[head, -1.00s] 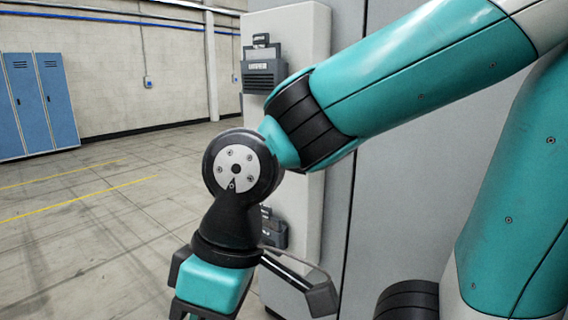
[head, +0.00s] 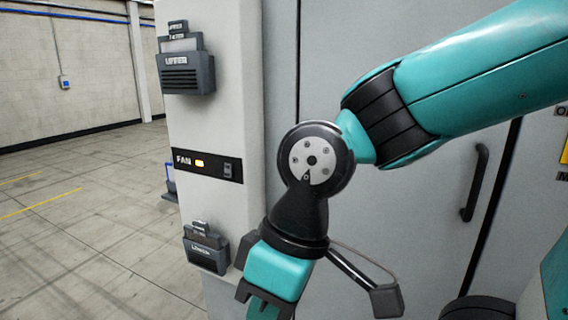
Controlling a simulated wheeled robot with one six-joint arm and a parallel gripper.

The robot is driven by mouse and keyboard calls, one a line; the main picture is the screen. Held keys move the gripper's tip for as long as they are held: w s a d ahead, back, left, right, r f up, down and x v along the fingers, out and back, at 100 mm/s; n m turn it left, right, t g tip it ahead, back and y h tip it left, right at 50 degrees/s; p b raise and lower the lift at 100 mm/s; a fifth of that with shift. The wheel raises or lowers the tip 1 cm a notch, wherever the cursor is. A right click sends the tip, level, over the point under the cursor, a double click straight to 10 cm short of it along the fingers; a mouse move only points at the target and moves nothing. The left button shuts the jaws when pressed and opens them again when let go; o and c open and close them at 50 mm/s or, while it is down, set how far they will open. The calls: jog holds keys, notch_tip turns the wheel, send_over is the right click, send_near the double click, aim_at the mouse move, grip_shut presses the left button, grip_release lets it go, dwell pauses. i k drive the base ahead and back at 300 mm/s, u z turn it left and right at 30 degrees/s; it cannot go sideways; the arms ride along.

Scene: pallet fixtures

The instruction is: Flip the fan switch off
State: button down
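The fan switch (head: 228,170) is a small dark rocker at the right end of a black strip (head: 190,162) labelled FAN. The strip sits on the narrow side of a light grey cabinet, between an upper and a lower dark box. My gripper (head: 262,308) points down at the bottom of the head view, below and right of the switch and apart from it. Its fingertips run to the frame's lower edge, so I cannot see whether they are open.
The upper dark box (head: 187,72) and the lower dark box (head: 207,250) stick out from the cabinet side above and below the strip. A dark door handle (head: 474,182) stands out from the grey cabinet front. Open floor (head: 75,225) lies to the left.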

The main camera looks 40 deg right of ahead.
aim_at(227, 166)
jog(key=z, duration=0.15)
jog(key=i, duration=0.35)
jog(key=u, duration=1)
